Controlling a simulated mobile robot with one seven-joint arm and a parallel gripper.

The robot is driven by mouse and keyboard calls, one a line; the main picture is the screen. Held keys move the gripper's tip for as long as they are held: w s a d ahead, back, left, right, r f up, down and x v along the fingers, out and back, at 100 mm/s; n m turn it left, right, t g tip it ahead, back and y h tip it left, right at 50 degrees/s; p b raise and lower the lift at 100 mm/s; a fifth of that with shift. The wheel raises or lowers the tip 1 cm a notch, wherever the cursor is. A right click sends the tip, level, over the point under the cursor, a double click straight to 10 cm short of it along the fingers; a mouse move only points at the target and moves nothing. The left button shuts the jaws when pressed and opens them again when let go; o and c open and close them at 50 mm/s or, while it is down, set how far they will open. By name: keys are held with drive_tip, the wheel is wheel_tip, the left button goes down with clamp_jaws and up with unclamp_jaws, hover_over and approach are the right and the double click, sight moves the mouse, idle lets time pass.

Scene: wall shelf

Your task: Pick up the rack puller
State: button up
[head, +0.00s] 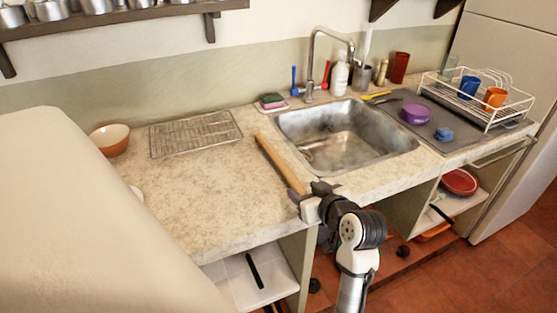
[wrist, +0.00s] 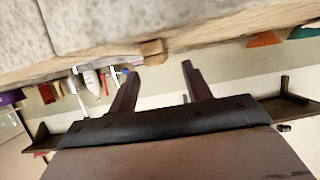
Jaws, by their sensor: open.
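The rack puller (head: 280,163) looks like a long, light wooden bar lying on the counter just left of the sink. Its near end reaches the counter's front edge, beside my gripper (head: 307,194). In the wrist view, a short wooden end (wrist: 152,51), probably the rack puller's, sticks out at the counter edge, beyond the fingertips. My gripper (wrist: 159,70) is open there, with nothing between its two dark fingers. In the head view the fingers partly cover the near end, so I cannot tell whether they touch it.
A wire rack (head: 196,134) and a bowl (head: 110,139) stand on the counter's left. The sink (head: 345,140) is right of the bar. A dish rack (head: 478,97) with cups is at far right. Open shelves lie below the counter (head: 215,205).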

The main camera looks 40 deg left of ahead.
sight(295, 182)
drive_tip(key=shift+w+r+p+x, duration=0.15)
drive_tip(key=shift+p+x, duration=0.4)
drive_tip(key=shift+x, duration=0.95)
drive_tip(key=shift+w+r+p+x, duration=0.1)
drive_tip(key=shift+p+x, duration=0.45)
drive_tip(key=shift+x, duration=0.95)
drive_tip(key=c, duration=1.1)
drive_tip(key=shift+o, duration=0.2)
